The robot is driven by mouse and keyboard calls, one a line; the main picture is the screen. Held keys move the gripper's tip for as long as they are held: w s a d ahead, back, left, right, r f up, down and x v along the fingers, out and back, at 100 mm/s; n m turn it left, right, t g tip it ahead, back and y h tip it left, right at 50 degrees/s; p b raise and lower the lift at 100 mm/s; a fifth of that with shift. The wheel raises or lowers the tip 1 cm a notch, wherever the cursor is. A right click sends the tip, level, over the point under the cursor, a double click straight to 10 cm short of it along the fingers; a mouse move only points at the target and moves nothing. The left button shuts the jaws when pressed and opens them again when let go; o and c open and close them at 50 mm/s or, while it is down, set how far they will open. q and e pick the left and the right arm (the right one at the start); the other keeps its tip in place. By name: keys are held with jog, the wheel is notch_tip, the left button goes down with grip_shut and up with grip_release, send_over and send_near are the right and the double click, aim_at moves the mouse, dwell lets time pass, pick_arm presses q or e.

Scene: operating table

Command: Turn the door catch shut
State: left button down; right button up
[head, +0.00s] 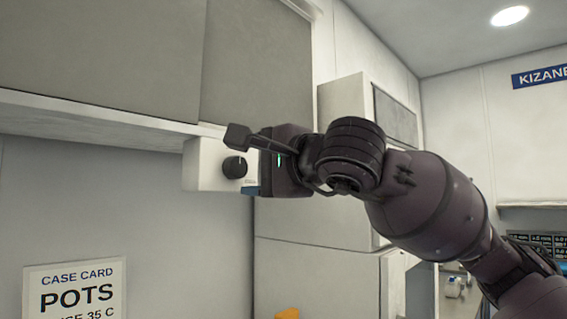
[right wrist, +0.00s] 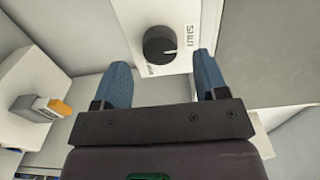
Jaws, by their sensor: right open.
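The door catch is a round black knob (head: 235,167) on a white box (head: 203,166) under the wall cabinet. It also shows in the right wrist view (right wrist: 159,45), on a white plate (right wrist: 152,12) with the word SHUT beside it; another small label is partly hidden by the knob. My right gripper (right wrist: 164,76) is open and empty, with its blue fingers pointing toward the plate. The knob appears between and just beyond the fingertips, apparently untouched. In the head view the right gripper (head: 252,189) is just right of the knob, its fingers mostly hidden. My left gripper is out of view.
Grey cabinet doors (head: 100,55) hang above the box. A tall white cabinet (head: 318,245) stands behind my right arm. A case card sign (head: 76,290) is on the wall at lower left. The wall left of the box is clear.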

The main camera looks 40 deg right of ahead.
jog(key=s+d, duration=0.1)
jog(key=s, duration=0.7)
dwell(1.0)
